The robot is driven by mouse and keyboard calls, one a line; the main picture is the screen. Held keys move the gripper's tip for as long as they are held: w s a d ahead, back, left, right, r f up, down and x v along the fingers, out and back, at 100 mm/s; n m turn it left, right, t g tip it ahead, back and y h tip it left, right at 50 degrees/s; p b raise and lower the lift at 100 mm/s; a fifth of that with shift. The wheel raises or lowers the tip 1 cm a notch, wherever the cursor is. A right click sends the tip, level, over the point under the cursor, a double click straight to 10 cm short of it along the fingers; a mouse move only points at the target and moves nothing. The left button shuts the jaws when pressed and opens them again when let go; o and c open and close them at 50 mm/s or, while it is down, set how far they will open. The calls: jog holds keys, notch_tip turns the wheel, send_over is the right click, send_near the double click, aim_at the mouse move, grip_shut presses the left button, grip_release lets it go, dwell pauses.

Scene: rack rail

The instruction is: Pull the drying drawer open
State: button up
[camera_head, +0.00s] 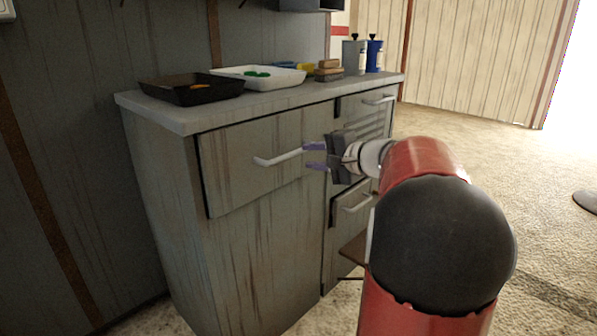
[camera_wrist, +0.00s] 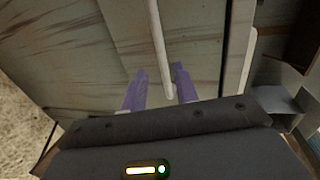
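A worn grey cabinet (camera_head: 250,245) has several fronts with pale bar handles; no label tells me which is the drying drawer. The wide upper-left drawer front (camera_head: 235,180) looks closed. Its bar handle (camera_head: 275,158) also shows in the wrist view (camera_wrist: 157,40). My gripper (camera_head: 314,156) is at the right end of this handle, its purple fingers apart. In the wrist view my gripper (camera_wrist: 158,82) has one finger on each side of the bar's end, the right finger closer to it. Contact is not clear. My gripper and arm hide part of the right-hand fronts.
On the cabinet top (camera_head: 165,118) are a black tray (camera_head: 191,88), a white tray (camera_head: 258,76), stacked brown blocks (camera_head: 328,70) and grey and blue containers (camera_head: 374,54). Another handle (camera_head: 357,203) sticks out lower right. Open floor (camera_head: 480,135) lies to the right.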

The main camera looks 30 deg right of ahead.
aim_at(300, 152)
jog(key=shift+m+t+h, duration=0.3)
jog(key=shift+t, duration=0.1)
jog(key=x, duration=0.2)
jog(key=d+x, duration=0.1)
jog(key=x, duration=0.4)
jog(key=shift+w+d+p, duration=0.25)
jog(key=shift+w+p, duration=0.1)
jog(key=shift+w, duration=0.05)
jog(key=shift+c, duration=0.2)
grip_shut()
